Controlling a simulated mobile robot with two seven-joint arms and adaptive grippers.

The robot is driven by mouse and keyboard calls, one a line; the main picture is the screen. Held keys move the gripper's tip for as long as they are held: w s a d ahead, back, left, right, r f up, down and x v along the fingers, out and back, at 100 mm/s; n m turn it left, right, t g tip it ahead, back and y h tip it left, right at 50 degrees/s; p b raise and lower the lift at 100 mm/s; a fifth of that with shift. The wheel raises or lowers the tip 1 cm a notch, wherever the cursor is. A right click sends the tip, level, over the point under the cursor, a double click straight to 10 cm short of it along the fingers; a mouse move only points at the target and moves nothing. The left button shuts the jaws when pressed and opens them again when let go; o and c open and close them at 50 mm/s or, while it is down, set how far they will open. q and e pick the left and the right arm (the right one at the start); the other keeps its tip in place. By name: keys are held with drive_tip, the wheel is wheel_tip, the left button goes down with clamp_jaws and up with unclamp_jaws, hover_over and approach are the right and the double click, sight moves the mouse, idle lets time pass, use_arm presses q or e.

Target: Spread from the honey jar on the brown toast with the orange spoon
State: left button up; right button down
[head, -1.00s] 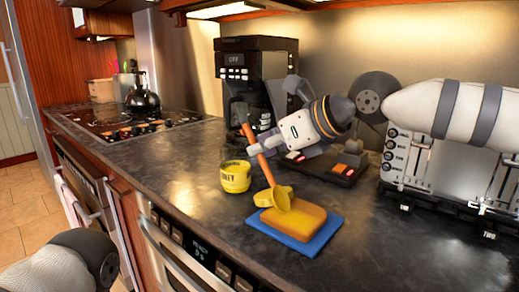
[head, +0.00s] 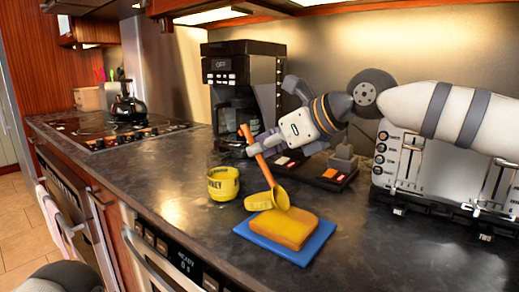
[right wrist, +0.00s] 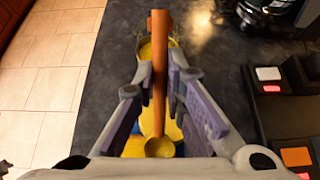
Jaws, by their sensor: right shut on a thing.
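The orange spoon (head: 262,165) has an orange handle and a yellow bowl. My right gripper (head: 267,141) is shut on its handle; the handle also shows between the fingers in the right wrist view (right wrist: 159,70). The spoon is tilted, bowl down, at the back edge of the brown toast (head: 285,229). Whether it touches the toast I cannot tell. The toast lies on a blue board (head: 256,241); its top looks yellowish. The yellow honey jar (head: 223,184) stands open on the counter, left of the toast. My left gripper is out of view.
A yellow rounded piece, possibly the jar lid (head: 257,202), lies between jar and toast. A coffee maker (head: 240,90) stands behind the jar, a toaster (head: 430,165) at the right. A stove with a kettle (head: 125,105) is far left. The counter in front of the jar is clear.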

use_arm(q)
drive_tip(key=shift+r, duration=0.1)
use_arm(e)
drive_tip(key=shift+r, duration=0.1)
drive_tip(key=shift+s+d+p, duration=0.35)
drive_tip(key=shift+s+d, duration=0.2)
drive_tip(key=shift+d, duration=0.15)
drive_tip(key=shift+s+d, duration=0.3)
drive_tip(key=shift+d, duration=0.05)
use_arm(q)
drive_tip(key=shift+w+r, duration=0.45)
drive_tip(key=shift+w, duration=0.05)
use_arm(e)
drive_tip(key=shift+s+d, duration=0.1)
drive_tip(key=shift+s+d+p, duration=0.45)
drive_tip(key=shift+s+d, duration=0.05)
drive_tip(key=shift+d, duration=0.1)
drive_tip(key=shift+s+d, duration=0.3)
drive_tip(key=shift+d, duration=0.1)
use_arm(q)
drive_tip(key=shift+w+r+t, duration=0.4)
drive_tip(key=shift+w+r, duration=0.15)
